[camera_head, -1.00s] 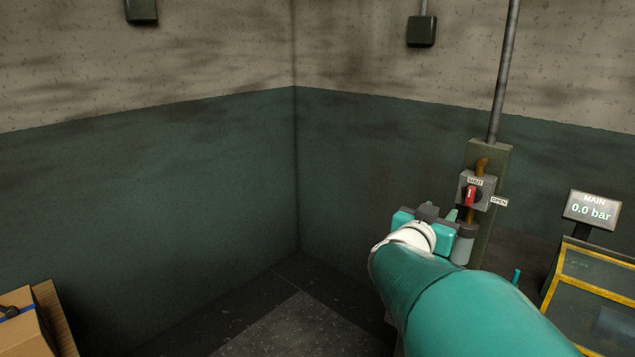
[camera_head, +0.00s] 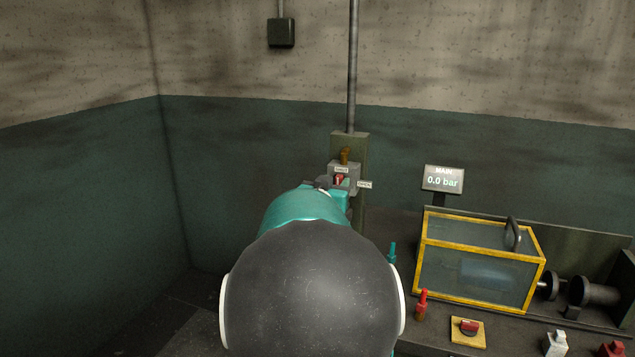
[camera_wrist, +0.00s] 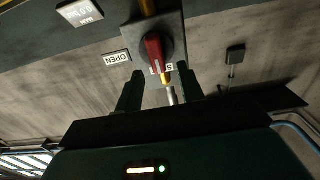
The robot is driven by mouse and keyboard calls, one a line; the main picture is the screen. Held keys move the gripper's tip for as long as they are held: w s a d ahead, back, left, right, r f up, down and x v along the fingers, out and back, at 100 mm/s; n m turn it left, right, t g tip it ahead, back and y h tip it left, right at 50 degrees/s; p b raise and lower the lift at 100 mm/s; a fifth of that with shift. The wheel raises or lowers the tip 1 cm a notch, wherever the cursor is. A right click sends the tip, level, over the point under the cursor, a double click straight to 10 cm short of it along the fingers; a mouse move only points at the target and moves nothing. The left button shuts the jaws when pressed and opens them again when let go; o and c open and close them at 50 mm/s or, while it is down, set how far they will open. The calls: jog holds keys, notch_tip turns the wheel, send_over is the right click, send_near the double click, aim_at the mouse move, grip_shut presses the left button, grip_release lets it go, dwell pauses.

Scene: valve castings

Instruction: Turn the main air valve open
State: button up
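The main air valve is a grey box (camera_head: 350,172) on a post by the wall, with a red handle (camera_head: 340,179). In the wrist view, which is upside down, the red handle (camera_wrist: 154,50) lies over the SHUT label (camera_wrist: 167,68), and the OPEN label (camera_wrist: 117,57) is off to one side. My gripper (camera_wrist: 158,85) is open, its two fingers apart in front of the handle with nothing between them. In the head view my arm hides most of the gripper and the lower valve. The MAIN display (camera_head: 443,180) reads 0.0 bar.
A yellow-framed clear box (camera_head: 480,258) stands on the bench to the right. Near it are a red-topped fitting (camera_head: 422,305), a red knob on a yellow plate (camera_head: 468,328) and dark round flanges (camera_head: 590,291). A grey pipe (camera_head: 352,70) rises above the valve.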

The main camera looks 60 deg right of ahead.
jog(key=shift+w+d, duration=0.1)
jog(key=shift+d, duration=0.65)
grip_shut()
